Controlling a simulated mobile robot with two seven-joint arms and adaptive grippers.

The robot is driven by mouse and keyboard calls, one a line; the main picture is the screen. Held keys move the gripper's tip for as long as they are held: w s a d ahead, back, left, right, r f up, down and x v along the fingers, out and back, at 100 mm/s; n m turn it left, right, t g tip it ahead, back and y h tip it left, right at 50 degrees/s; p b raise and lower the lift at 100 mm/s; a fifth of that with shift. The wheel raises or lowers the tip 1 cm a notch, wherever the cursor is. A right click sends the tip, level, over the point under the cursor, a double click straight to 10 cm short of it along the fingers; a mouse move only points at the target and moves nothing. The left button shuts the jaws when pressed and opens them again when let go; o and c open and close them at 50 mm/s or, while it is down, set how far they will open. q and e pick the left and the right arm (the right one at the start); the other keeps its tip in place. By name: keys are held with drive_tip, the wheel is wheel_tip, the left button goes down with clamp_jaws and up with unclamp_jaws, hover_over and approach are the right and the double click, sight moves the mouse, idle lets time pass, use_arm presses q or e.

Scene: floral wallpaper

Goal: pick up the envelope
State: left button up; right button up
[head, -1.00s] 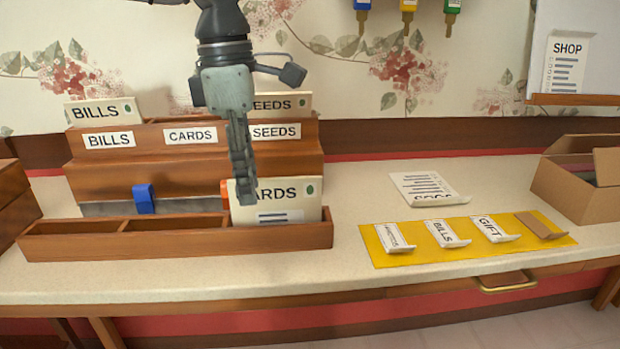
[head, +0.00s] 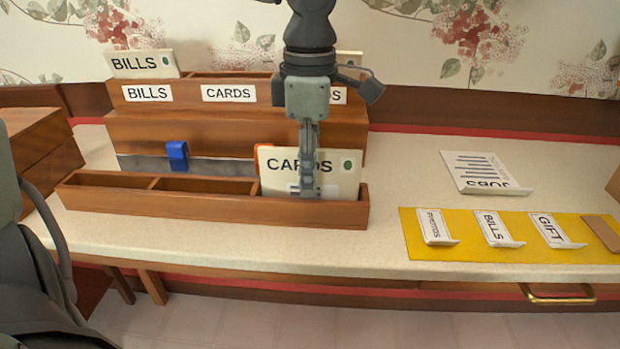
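A cream envelope marked CARDS (head: 340,169), with a green dot, stands upright in the right compartment of the low wooden tray (head: 213,208). My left gripper (head: 309,190) comes down from the top. Its fingers overlap the middle of the envelope in the head view and hide part of the lettering. The fingers show nearly edge-on, so I cannot tell whether they are open or shut, or touching the envelope. The tray's other two compartments look empty. Another envelope marked BILLS (head: 141,65) stands in the wooden sorter (head: 230,132) behind. My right gripper is not in view.
A blue clip (head: 177,155) and an orange piece (head: 264,157) sit behind the tray. A yellow mat (head: 470,248) at right bears several small labelled cards. A printed sheet (head: 478,171) lies behind it. The counter between tray and mat is clear.

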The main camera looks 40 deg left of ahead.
use_arm(q)
drive_tip(key=shift+f, duration=0.2)
clamp_jaws()
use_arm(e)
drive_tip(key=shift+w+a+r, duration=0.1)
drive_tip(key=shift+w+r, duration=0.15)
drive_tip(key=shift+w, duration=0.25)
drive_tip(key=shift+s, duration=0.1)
